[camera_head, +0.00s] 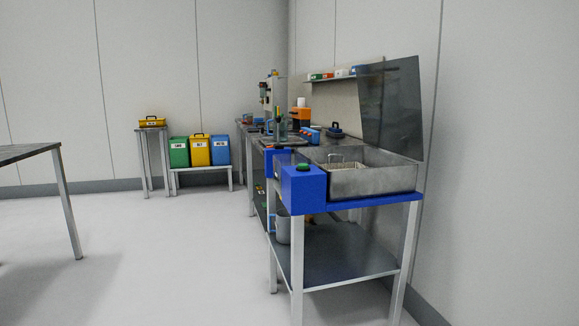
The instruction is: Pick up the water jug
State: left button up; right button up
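A grey, cylindrical, jug-like container (283,229) stands upright on the lower shelf of the blue-topped wash stand, near its left front leg. It is small in the view, and I cannot tell for sure that it is the water jug. Its upper part lies in shadow under the blue top. Neither of my grippers shows in the head view.
The blue-topped stand (375,199) holds a metal basin (375,181) with a raised dark lid (390,108). A cluttered workbench runs behind it. Green, yellow and blue bins (220,151) stand at the back. A dark table (22,153) is at left. The middle floor is clear.

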aim_at(283, 125)
jog(key=i+j+u, duration=0.2)
jog(key=i+j, duration=1.2)
jog(key=i, duration=0.1)
